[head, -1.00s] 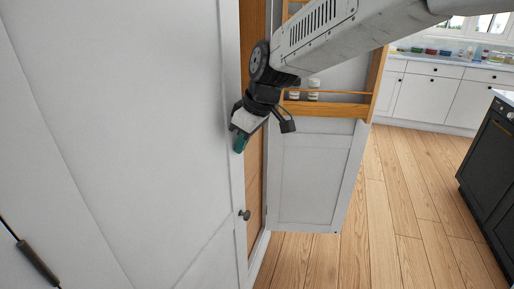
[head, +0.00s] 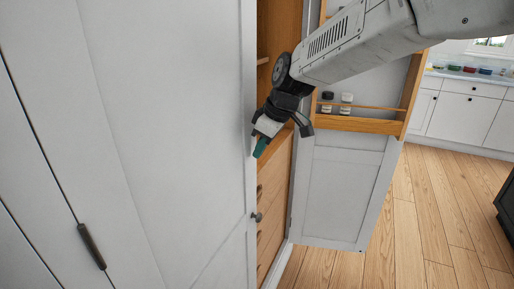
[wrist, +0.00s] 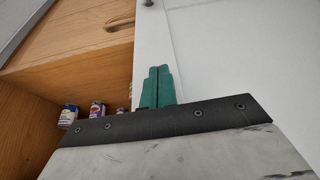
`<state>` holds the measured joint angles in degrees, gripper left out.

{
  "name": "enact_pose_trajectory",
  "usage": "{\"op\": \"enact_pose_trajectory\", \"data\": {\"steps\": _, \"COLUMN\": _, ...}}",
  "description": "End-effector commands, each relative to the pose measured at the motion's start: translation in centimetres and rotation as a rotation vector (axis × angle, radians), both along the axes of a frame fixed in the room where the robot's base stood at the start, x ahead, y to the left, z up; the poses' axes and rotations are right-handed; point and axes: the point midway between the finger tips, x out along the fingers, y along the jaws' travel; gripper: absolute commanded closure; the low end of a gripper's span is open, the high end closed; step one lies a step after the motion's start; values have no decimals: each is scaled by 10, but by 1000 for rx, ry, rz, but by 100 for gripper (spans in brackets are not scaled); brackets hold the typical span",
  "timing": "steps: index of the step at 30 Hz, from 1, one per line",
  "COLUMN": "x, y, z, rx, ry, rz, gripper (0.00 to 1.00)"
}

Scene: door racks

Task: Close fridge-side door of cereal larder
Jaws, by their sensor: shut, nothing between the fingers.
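The cereal larder's left white door (head: 180,150), on the side of the tall panels with dark handles, stands open in the head view. Its round knob (head: 256,217) is near its free edge. Its white inner face (wrist: 235,70) fills the right of the wrist view. My gripper (head: 260,148) is shut and empty, with green fingers by the door's edge, partly in front of the larder opening. The fingers (wrist: 158,85) show upright against the door's inner side in the wrist view. I cannot tell whether they touch it.
The larder's other door (head: 345,190) stands open at the right, with a wooden rack (head: 360,124) holding small jars. Wooden shelves and drawers (head: 272,215) show inside. Cans (wrist: 97,108) stand on a shelf. Wooden floor (head: 420,220) is clear at the right.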

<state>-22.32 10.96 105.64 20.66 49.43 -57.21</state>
Motion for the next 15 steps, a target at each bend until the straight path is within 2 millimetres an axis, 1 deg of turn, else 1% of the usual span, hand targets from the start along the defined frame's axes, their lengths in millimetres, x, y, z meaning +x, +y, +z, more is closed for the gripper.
{"op": "enact_pose_trajectory", "data": {"steps": 1, "x": -4, "y": -12, "z": 1, "rx": -2, "ry": 1, "rz": -4, "gripper": 100}}
{"op": "enact_pose_trajectory", "data": {"steps": 2, "x": -6, "y": -18, "z": 1, "rx": -2, "ry": 2, "rz": -3, "gripper": 100}}
{"op": "enact_pose_trajectory", "data": {"steps": 3, "x": -8, "y": -23, "z": 8, "rx": -1, "ry": 0, "rz": -2, "gripper": 100}}
{"op": "enact_pose_trajectory", "data": {"steps": 6, "x": -11, "y": -31, "z": 32, "rx": -2, "ry": 0, "rz": 0, "gripper": 100}}
{"op": "enact_pose_trajectory", "data": {"steps": 9, "x": -16, "y": -38, "z": 52, "rx": -5, "ry": 2, "rz": 1, "gripper": 100}}
{"op": "enact_pose_trajectory", "data": {"steps": 12, "x": -19, "y": -43, "z": 69, "rx": -4, "ry": 3, "rz": 3, "gripper": 100}}
{"op": "enact_pose_trajectory", "data": {"steps": 15, "x": -21, "y": -47, "z": 81, "rx": -5, "ry": 6, "rz": 4, "gripper": 100}}
